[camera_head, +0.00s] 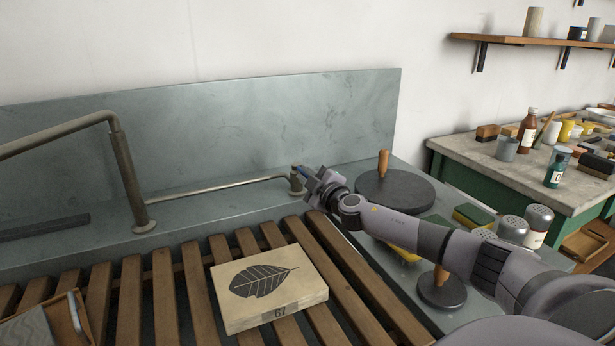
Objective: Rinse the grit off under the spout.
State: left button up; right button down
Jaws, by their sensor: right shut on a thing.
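A pale stone block (307,297) with a dark leaf print and the number 67 lies flat on the wooden slats of the sink. I cannot make out grit on it. The metal spout pipe (126,165) rises at the left and bends off toward the left edge; its outlet is out of view. A thin pipe (220,187) runs right from its foot to a tap (296,184). My right gripper (307,176) is at this tap, shut on its handle, which the fingers mostly hide. No water shows. My left gripper is not in view.
A dark round disc (395,196) with a wooden knob, a smaller disc (442,293), sponges (474,216) and shakers (538,224) stand right, around my arm. A wooden-edged item (72,322) lies lower left. A cluttered bench (470,152) stands beyond.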

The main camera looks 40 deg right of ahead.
jog(key=shift+w+a+r+m+h+p, duration=0.1)
jog(key=shift+a+r+m+h+p, duration=0.1)
jog(key=shift+a+m+h+p, duration=0.3)
jog(key=m+g+h, duration=0.1)
jog(key=h, duration=0.1)
jog(key=w+a+m+g+h+b, duration=0.1)
jog(key=m+h, duration=0.1)
jog(key=a+m+g+h, duration=0.1)
jog(key=h, duration=0.1)
jog(key=shift+w+f+g+h+b, duration=0.25)
jog(key=shift+w+g+h+b, duration=0.05)
jog(key=shift+w+b, duration=0.1)
jog(key=c, duration=1.1)
grip_release()
jog(key=shift+s+a, duration=0.1)
jog(key=shift+s, duration=0.05)
jog(key=v, duration=0.7)
